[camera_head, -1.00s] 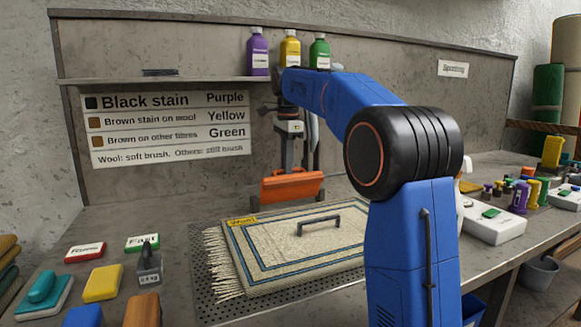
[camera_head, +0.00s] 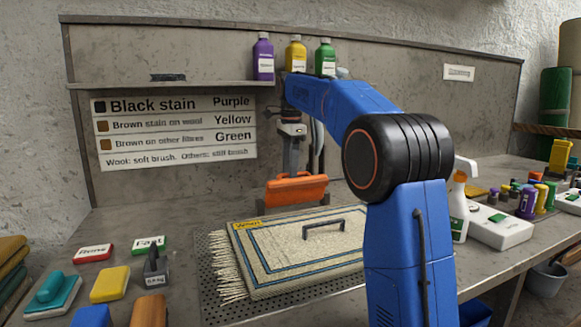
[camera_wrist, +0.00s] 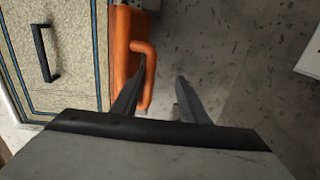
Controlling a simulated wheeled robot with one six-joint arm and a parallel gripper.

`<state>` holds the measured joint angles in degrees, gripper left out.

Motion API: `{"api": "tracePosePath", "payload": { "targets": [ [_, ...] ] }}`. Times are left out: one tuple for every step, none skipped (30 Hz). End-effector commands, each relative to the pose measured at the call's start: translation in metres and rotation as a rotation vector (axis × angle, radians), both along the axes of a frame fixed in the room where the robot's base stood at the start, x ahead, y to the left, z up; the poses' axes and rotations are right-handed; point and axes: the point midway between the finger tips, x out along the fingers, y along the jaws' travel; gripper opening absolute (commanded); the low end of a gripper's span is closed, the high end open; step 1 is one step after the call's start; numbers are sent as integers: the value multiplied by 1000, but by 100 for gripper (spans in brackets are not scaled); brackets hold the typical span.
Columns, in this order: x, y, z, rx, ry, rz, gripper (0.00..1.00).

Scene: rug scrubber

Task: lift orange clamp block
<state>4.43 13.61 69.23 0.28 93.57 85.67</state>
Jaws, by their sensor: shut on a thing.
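The orange clamp block (camera_head: 297,190) is at the far edge of the cream rug (camera_head: 290,262), below my gripper (camera_head: 291,166). In the wrist view the block (camera_wrist: 124,60) runs along the rug's edge, with a bent orange handle (camera_wrist: 148,85) at its side. My gripper (camera_wrist: 164,82) is shut on the block at its handle. The left finger overlaps the handle; the exact contact is hard to see. A dark strip shows under the block in the head view; I cannot tell whether the block touches it.
The rug lies on a perforated plate (camera_head: 212,290) and carries a dark handle (camera_head: 323,228). Brushes, sponges and a small weight (camera_head: 154,270) stand at the left. A spray bottle (camera_head: 460,200) and a white case (camera_head: 497,228) are at the right. Bottles line the shelf above.

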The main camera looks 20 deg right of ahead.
Motion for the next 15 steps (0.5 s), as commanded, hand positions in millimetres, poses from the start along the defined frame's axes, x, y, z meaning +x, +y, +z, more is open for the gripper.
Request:
{"api": "tracePosePath", "payload": {
  "targets": [
    [8, 0, -10, 2, 1, 1, 0],
    [8, 0, -11, 2, 1, 1, 35],
    [8, 0, -11, 2, 2, 1, 33],
    [8, 0, -11, 2, 2, 1, 36],
    [8, 0, -11, 2, 2, 1, 37],
    [8, 0, -10, 2, 1, 1, 37],
    [8, 0, -10, 2, 1, 1, 37],
    [8, 0, -10, 1, 1, 0, 37],
    [8, 0, -10, 1, 0, 0, 37],
    [8, 0, -9, 1, 0, 0, 37],
    [8, 0, -9, 1, -1, 0, 37],
    [8, 0, -8, 1, -2, 0, 37],
    [8, 0, -7, 1, -2, 0, 37],
    [8, 0, -6, 1, -3, 0, 38],
    [8, 0, -3, 1, -4, 0, 38]
  ]
}}
